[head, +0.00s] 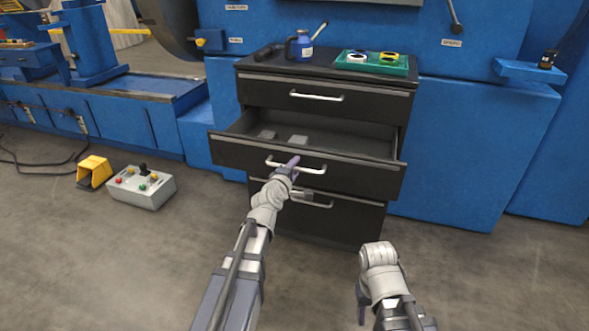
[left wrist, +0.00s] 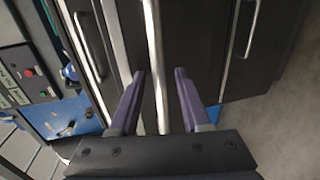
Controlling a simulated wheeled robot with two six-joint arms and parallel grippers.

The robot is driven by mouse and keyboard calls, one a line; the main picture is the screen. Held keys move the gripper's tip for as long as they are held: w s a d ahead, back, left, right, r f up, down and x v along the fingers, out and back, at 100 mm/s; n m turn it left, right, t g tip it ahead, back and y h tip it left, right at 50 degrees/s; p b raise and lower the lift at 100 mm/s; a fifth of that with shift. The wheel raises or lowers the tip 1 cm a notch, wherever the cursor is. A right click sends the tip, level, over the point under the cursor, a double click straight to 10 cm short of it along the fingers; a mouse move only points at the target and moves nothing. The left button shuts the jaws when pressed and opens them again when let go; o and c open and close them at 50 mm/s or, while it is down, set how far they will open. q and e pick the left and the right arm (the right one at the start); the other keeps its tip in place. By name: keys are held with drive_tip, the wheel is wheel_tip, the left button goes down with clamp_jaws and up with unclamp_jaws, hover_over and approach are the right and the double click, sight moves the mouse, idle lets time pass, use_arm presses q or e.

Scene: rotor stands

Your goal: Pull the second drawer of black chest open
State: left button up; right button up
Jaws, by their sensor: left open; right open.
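The black chest (head: 322,222) stands against the blue machine. Its second drawer (head: 370,178) is pulled well out, and small grey items lie inside it. The drawer's silver handle (head: 312,169) runs along its front. My left gripper (head: 290,165) is at the left part of this handle. In the left wrist view the handle (left wrist: 156,60) passes between the two open purple fingers (left wrist: 160,85); contact cannot be told. The top drawer (head: 350,101) and the bottom drawer are shut. My right gripper (head: 361,305) is low in front of the chest, pointing down, open, with no object seen in it.
On the chest top are a blue bottle (head: 301,46), a dark tool and a green tray (head: 387,67) with tape rolls. A grey control box (head: 141,187) and a yellow pedal (head: 94,173) lie on the floor at left. The floor (head: 480,275) at right is clear.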

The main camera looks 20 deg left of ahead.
use_arm(q)
drive_tip(key=p+v, duration=0.1)
drive_tip(key=v, duration=0.6)
drive_tip(key=shift+s, duration=0.45)
drive_tip(key=s+d+f+m+g+h, duration=0.2)
drive_tip(key=s+d+f+m+g, duration=0.3)
drive_tip(key=d, duration=0.3)
drive_tip(key=s+d+f+m+g+h, duration=0.2)
drive_tip(key=d+f+m, duration=0.4)
drive_tip(key=d, duration=0.2)
drive_tip(key=s+f+m+g+y, duration=0.3)
drive_tip(key=s+m+g, duration=0.15)
drive_tip(key=s, duration=0.35)
drive_tip(key=s+f+m+g+y, duration=0.35)
drive_tip(key=s+m, duration=0.25)
drive_tip(key=s, duration=0.3)
wheel_tip(320, 180, up, 31)
drive_tip(key=p, duration=3.1)
drive_tip(key=shift+d+g+h+p, duration=0.3)
drive_tip(key=shift+d+g+h, duration=0.1)
drive_tip(key=shift+d, duration=0.1)
